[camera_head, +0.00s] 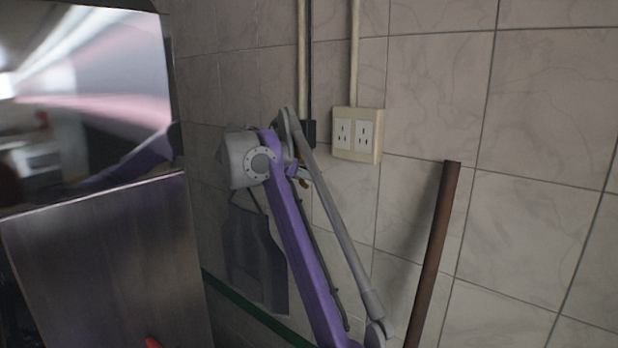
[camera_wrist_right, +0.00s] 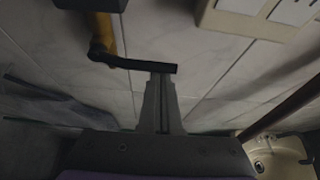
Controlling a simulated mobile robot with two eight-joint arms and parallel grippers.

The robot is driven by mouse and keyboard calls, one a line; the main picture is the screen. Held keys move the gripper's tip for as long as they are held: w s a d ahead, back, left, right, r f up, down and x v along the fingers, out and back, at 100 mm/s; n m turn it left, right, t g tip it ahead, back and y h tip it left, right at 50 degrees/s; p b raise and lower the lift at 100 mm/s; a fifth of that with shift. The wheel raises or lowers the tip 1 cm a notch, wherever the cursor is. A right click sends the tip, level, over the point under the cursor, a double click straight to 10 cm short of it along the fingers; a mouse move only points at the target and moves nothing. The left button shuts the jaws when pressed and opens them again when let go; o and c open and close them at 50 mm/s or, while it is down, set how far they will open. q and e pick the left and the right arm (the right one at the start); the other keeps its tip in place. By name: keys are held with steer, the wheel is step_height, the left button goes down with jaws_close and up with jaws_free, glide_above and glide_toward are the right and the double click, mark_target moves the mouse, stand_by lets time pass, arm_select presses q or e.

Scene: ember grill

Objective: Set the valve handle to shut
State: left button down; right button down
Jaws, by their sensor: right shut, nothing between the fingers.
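The valve handle (camera_wrist_right: 148,66) is a thin black lever in the right wrist view. It runs from a yellow-brass pipe fitting (camera_wrist_right: 103,38) at upper left towards the right, nearly level in that picture and at an angle to the fitting. My right gripper (camera_wrist_right: 161,78) is shut and empty. Its fingertips are at the lever's free end, close against it; I cannot tell if they touch. In the head view a small brass part (camera_head: 304,180) shows behind my right arm, which hides most of the valve and the gripper. My left gripper is not in view.
A cream outlet box (camera_head: 357,136) is fixed to the tiled wall right of the valve, also in the wrist view (camera_wrist_right: 241,20). A brown pole (camera_head: 435,250) stands further right. A steel cabinet (camera_head: 110,260) is at left. A sink-like basin (camera_wrist_right: 275,160) shows at lower right.

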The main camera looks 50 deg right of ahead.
steer(key=v, duration=0.7)
steer(key=shift+a, duration=0.2)
steer(key=shift+r, duration=0.1)
steer(key=shift+s, duration=0.1)
